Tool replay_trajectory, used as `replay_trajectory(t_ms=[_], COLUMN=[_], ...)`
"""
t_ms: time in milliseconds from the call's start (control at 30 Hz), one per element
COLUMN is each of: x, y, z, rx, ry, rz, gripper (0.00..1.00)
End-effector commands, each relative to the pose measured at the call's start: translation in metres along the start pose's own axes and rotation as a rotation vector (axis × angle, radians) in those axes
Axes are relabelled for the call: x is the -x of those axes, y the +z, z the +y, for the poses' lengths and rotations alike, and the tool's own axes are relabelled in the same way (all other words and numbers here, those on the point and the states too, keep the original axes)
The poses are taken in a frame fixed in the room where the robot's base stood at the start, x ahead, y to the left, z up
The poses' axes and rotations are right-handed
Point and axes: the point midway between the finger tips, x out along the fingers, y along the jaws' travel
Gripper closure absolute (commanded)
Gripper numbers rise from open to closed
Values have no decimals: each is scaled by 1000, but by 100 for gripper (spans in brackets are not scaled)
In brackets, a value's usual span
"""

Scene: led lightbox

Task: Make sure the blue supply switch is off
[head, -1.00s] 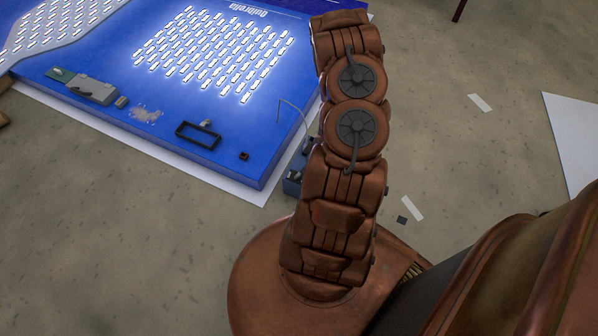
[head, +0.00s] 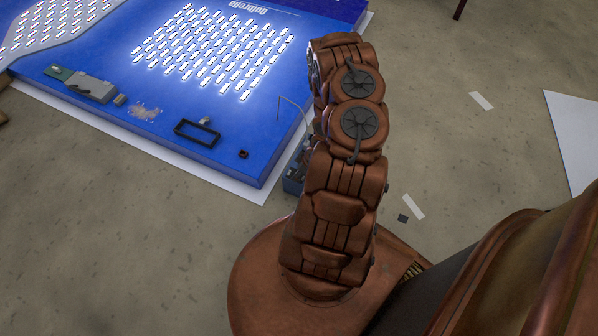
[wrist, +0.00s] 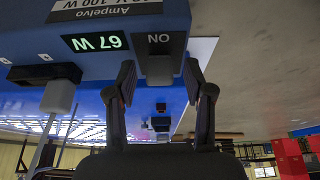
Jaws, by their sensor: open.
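The blue supply (head: 291,184) stands on the floor at the near right corner of the blue panel in the head view, partly hidden behind my arm. In the wrist view, which is upside down, its blue housing (wrist: 30,38) fills the top. My gripper (wrist: 160,78) is open, with one finger on either side of the switch. I cannot tell whether the fingers touch it. My gripper is hidden in the head view.
A blue light panel (head: 215,130) with rows of lit LEDs lies left of my arm on a white sheet (head: 242,188). A black frame (head: 197,133) and small parts lie on it. A black plug-like part (wrist: 45,73) sits beside the display. The floor at front left is clear.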

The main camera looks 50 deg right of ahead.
Motion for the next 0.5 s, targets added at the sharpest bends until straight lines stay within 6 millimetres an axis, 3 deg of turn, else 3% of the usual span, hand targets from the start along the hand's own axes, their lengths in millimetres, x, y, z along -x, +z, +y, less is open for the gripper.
replay_trajectory(t_ms=[300, 500], x=[-2, -2], y=[0, 0], z=[0, 0], rx=[0, 0], ry=[0, 0], rz=[0, 0], gripper=[49, 70])
